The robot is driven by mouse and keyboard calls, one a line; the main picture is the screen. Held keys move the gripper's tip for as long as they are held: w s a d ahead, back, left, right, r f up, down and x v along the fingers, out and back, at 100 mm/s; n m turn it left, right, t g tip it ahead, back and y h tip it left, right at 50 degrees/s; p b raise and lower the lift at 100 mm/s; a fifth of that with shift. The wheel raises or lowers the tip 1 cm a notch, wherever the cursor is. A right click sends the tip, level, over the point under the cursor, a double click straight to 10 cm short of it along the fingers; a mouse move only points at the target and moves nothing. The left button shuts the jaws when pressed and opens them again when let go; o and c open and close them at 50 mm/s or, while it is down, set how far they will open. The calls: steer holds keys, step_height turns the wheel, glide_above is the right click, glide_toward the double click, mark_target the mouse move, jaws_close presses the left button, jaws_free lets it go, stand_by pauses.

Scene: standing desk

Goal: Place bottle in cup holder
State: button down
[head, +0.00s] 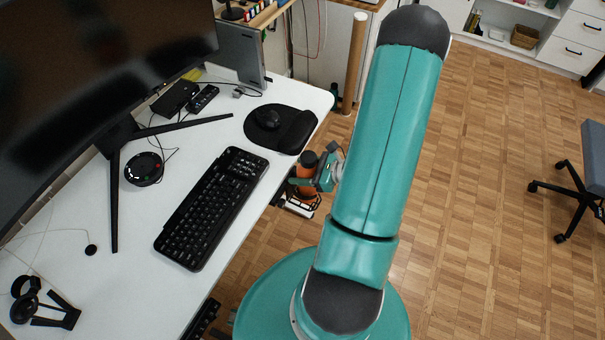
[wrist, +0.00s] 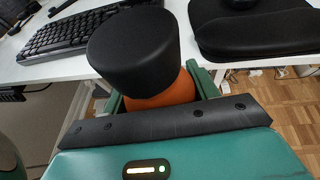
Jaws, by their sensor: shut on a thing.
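The bottle has a black cap and an orange body; it shows in the head view (head: 307,165) at the desk's right edge and close up in the wrist view (wrist: 140,45). My gripper (head: 324,175) is shut on its orange body, with one green finger on each side in the wrist view (wrist: 158,88). The bottle's lower part is partly hidden.
The white desk (head: 145,285) carries a keyboard (head: 212,207), a mouse pad (head: 294,132) with a mouse and a monitor (head: 90,70). A brown post (head: 355,62) stands behind the desk's far corner. The wooden floor (head: 480,190) at right is mostly clear, with a chair (head: 590,165) at its edge.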

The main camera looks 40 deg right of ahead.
steer(key=shift+f, duration=1.15)
steer(key=shift+c, duration=2.2)
jaws_free()
steer(key=v, duration=1.2)
